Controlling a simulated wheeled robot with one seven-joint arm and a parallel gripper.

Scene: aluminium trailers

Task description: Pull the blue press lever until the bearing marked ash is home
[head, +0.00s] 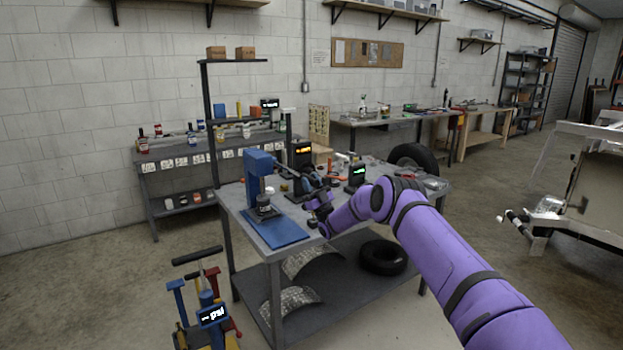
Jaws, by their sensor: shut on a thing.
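The blue press (259,176) stands on a blue base plate (283,236) at the near left of the grey workbench. A small dark and grey round part (264,206) sits beneath the press head; it may be the bearing, but no ash mark is readable. My gripper (312,204) is to the right of the press, reached by my purple arm from the lower right. It is shut on what appears to be the blue press lever, mostly hidden by the gripper. The seating of the bearing cannot be made out.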

